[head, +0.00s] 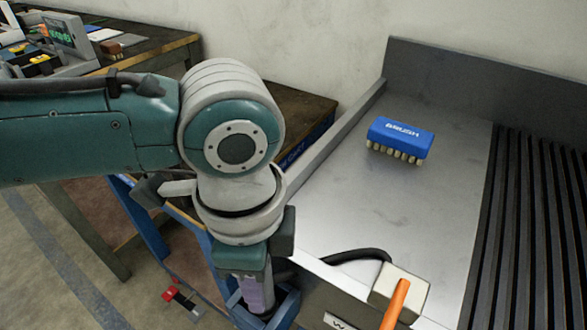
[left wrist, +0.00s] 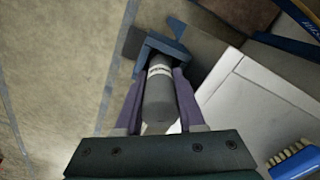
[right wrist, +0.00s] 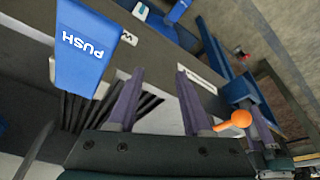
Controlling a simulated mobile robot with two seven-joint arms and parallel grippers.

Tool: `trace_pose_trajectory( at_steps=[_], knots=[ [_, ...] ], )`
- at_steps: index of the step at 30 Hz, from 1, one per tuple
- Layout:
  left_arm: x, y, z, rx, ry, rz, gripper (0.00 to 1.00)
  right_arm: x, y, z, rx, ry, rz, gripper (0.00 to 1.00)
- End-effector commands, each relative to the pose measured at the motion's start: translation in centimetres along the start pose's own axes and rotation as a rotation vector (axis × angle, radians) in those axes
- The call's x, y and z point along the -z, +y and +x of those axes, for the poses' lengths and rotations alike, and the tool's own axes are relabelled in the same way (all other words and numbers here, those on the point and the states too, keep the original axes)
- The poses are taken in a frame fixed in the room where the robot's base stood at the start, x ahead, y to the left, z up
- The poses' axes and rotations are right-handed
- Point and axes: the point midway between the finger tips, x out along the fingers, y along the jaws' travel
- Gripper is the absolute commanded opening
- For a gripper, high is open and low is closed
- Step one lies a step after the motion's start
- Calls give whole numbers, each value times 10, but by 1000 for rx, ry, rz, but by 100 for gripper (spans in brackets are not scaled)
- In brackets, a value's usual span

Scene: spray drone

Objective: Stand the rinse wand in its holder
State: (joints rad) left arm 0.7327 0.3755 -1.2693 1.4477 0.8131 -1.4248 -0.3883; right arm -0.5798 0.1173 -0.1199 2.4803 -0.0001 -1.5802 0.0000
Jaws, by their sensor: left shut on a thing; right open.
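The rinse wand, a grey cylinder with a pale label band (left wrist: 158,88), is between the fingers of my left gripper (left wrist: 155,95) in the left wrist view. The gripper is shut on it. The blue holder (left wrist: 165,50) is a bracket around the wand's far end; I cannot tell how deep the wand sits in it. In the head view my left gripper (head: 257,290) points down at the blue holder (head: 285,312), beside the sink unit's left edge, and mostly hides the wand. My right gripper (right wrist: 160,100) is open and empty in the right wrist view.
A blue brush (head: 400,138) lies on the metal draining surface (head: 345,200). A pale block with an orange lever (head: 397,300) stands at its front, with a black hose (head: 350,254) running left. A blue PUSH panel (right wrist: 85,50) is near my right gripper.

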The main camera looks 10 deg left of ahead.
Motion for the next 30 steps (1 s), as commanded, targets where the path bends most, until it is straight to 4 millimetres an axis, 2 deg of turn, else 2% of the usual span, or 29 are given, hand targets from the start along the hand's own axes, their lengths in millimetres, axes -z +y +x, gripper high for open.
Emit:
trace_pose_trajectory(
  at_steps=[26, 27, 30],
  knots=[
    [1, 0, 7, -1, 1, -1, 0, -1, 0, 3, 0, -1, -1, 50],
    [1, 0, 7, 0, 1, -1, 42, -1, 0, 3, -1, -1, -2, 50],
    [1, 0, 7, 0, 1, -1, 53, -1, 1, 3, -2, -1, -3, 50]
  ],
)
